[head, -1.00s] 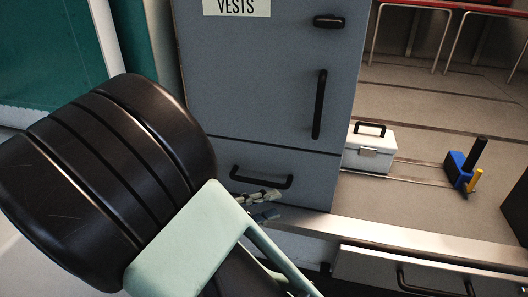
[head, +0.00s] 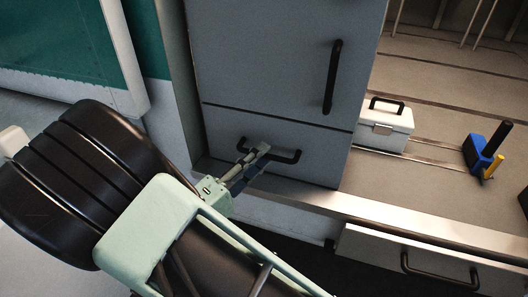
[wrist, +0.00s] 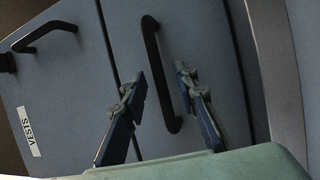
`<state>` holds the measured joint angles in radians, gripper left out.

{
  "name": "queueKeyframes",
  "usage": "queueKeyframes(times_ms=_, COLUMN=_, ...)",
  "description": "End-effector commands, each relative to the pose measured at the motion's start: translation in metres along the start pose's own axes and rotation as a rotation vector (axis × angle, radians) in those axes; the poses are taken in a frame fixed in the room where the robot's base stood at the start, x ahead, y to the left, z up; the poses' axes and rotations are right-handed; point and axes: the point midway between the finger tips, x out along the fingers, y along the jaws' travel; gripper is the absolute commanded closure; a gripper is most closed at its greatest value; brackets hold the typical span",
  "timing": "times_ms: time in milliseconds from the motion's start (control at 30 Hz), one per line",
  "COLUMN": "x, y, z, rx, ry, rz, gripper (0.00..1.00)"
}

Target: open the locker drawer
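The grey locker drawer (head: 318,145) is at the bottom of the locker, under a dark seam, and looks closed. Its black bar handle (head: 286,158) runs across its front. The handle also shows in the wrist view (wrist: 153,50), between my fingers. My gripper (head: 256,157) is at the drawer front, its fingertips overlapping the left and middle part of the handle. In the wrist view my gripper (wrist: 161,80) is open, one finger on each side of the bar, with gaps visible. How deep the fingers reach is hard to tell.
The locker door (head: 270,60) above has a black upright handle (head: 333,75). A white toolbox (head: 385,128) and a blue tool (head: 484,150) stand on the surface to the right. Another drawer (head: 370,250) with a black handle is at the lower right.

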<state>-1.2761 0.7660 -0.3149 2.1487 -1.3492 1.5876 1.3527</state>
Motion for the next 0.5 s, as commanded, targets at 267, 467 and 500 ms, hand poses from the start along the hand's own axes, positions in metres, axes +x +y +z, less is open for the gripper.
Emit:
queueKeyframes(times_ms=267, x=0.016, y=0.000, z=0.000, rx=-0.001, ry=0.000, rz=0.000, gripper=0.73)
queueKeyframes(times_ms=467, x=0.016, y=0.000, z=0.000, rx=-0.001, ry=0.000, rz=-0.001, gripper=0.73)
queueKeyframes(times_ms=500, x=0.016, y=0.000, z=0.000, rx=-0.001, ry=0.000, rz=-0.001, gripper=0.77)
